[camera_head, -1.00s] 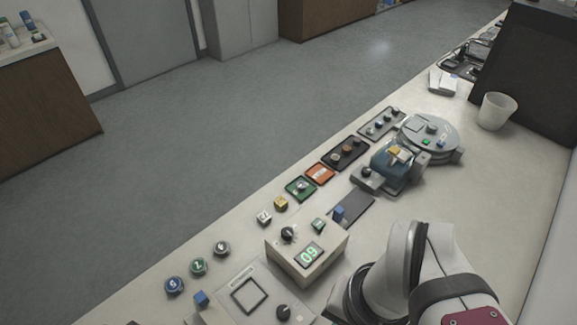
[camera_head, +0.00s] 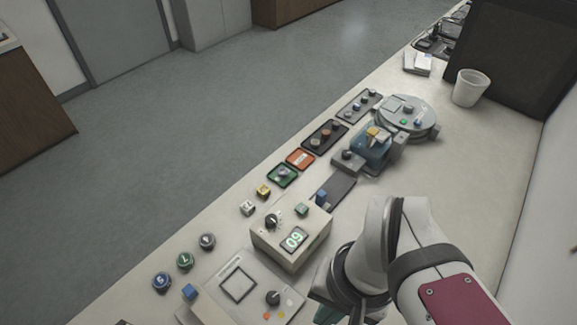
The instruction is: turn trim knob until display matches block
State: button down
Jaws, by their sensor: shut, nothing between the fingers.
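A beige box (camera_head: 283,256) in the middle of the bench carries a lit green display (camera_head: 295,239) that appears to read 09. A black knob (camera_head: 272,221) and a green button (camera_head: 302,209) are on its top. A second dark knob (camera_head: 273,298) is on a flat grey panel in front. I cannot tell which knob is the trim knob. A pale cube (camera_head: 248,208) with dark marks, too small to read, sits left of the box beside a yellow cube (camera_head: 263,190). My arm comes in at lower right; my gripper's fingertips do not show.
The grey panel (camera_head: 222,311) has a square outline; a blue block (camera_head: 190,292) and several round labelled pucks (camera_head: 185,260) are left of it. Behind the box are small trays (camera_head: 299,159), a blue-grey press (camera_head: 373,146) and a white cup (camera_head: 471,88). Bench right of the press is clear.

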aim_at(271, 218)
jog(key=c, duration=1.5)
grip_release()
jog(key=o, duration=0.5)
jog(key=w+r+n, duration=0.3)
jog(key=w+n, duration=0.1)
jog(key=w, duration=0.3)
jog(key=shift+w+a, duration=0.35)
jog(key=shift+a, duration=0.05)
jog(key=shift+o, duration=1.2)
jog(key=w+a+n+h, duration=0.1)
jog(key=w+n, duration=0.2)
jog(key=w, duration=0.3)
jog(key=shift+a+r+n, duration=0.2)
jog(key=shift+r+n, duration=0.1)
jog(key=shift+n, duration=0.1)
jog(key=shift+o, duration=0.9)
jog(key=w+a+f+n, duration=0.1)
jog(key=w+a+n, duration=0.1)
jog(key=w, duration=0.3)
jog(key=w+a+n, duration=0.2)
jog(key=w+n, duration=0.2)
jog(key=w, duration=0.2)
jog(key=shift+a+f+n+h, duration=0.3)
jog(key=shift+a+f+h, duration=0.05)
jog(key=shift+a+h, duration=0.05)
jog(key=f, duration=1.4)
jog(key=shift+w+a+f, duration=0.1)
jog(key=shift+w+f, duration=0.2)
jog(key=shift+f, duration=0.6)
